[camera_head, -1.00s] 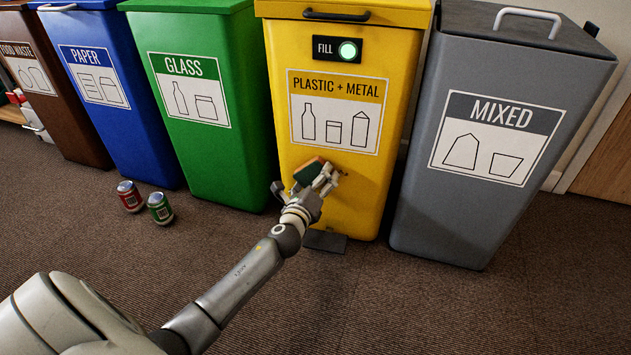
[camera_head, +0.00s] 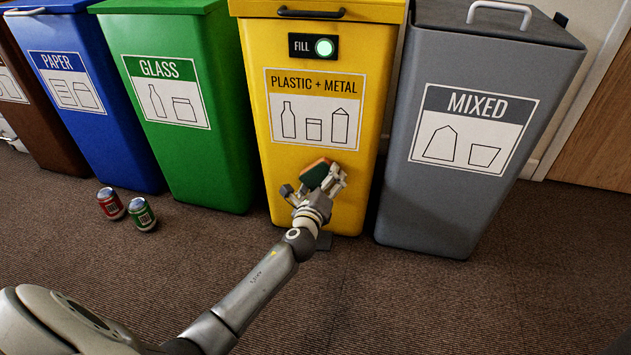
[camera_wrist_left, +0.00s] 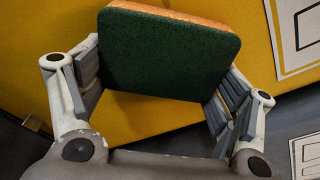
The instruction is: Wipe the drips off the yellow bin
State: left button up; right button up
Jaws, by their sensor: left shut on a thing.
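The yellow bin (camera_head: 372,120) marked PLASTIC + METAL stands between the green and grey bins. My left gripper (camera_head: 318,184) is in front of its lower front, below the label. It is shut on a sponge (camera_head: 314,173) with a dark green face and an orange body. In the left wrist view the sponge (camera_wrist_left: 168,52) sits between the two fingers, with the yellow front (camera_wrist_left: 40,60) behind it. I cannot tell whether the sponge touches the bin. I make out no drips; the gripper and sponge cover part of the front. My right gripper is not in view.
The green bin (camera_head: 218,100) is close on the left, the grey MIXED bin (camera_head: 400,170) on the right. The right carpet is clear.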

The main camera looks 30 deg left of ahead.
pick_arm(q)
jog(key=d, duration=0.1)
jog(key=w+d, duration=0.1)
jog(key=d, duration=0.1)
jog(key=shift+w+d+r, duration=0.1)
jog(key=shift+w, duration=0.05)
jog(key=shift+s+a+p, duration=0.3)
jog(key=shift+a, duration=0.5)
jog(key=shift+s+a+p, duration=0.2)
jog(key=shift+s+a, duration=0.15)
jog(key=shift+a, duration=0.55)
jog(key=shift+s+a+p, duration=0.15)
jog(key=shift+s+a, duration=0.2)
jog(key=shift+a, duration=0.55)
jog(key=shift+s+a, duration=0.2)
jog(key=shift+a, duration=0.55)
jog(key=shift+s+a, duration=0.2)
jog(key=shift+a, duration=0.55)
jog(key=shift+s+a, duration=0.2)
jog(key=shift+a, duration=0.55)
jog(key=shift+s+d+p, duration=0.1)
jog(key=shift+s+p, duration=0.25)
jog(key=shift+s, duration=0.1)
jog(key=shift+d+f+p+v, duration=0.1)
jog(key=shift+d+p+v, duration=0.1)
jog(key=shift+v, duration=1.05)
jog(key=shift+d+f+p+v, duration=0.1)
jog(key=shift+f+p+v, duration=0.05)
jog(key=shift+v, duration=1.15)
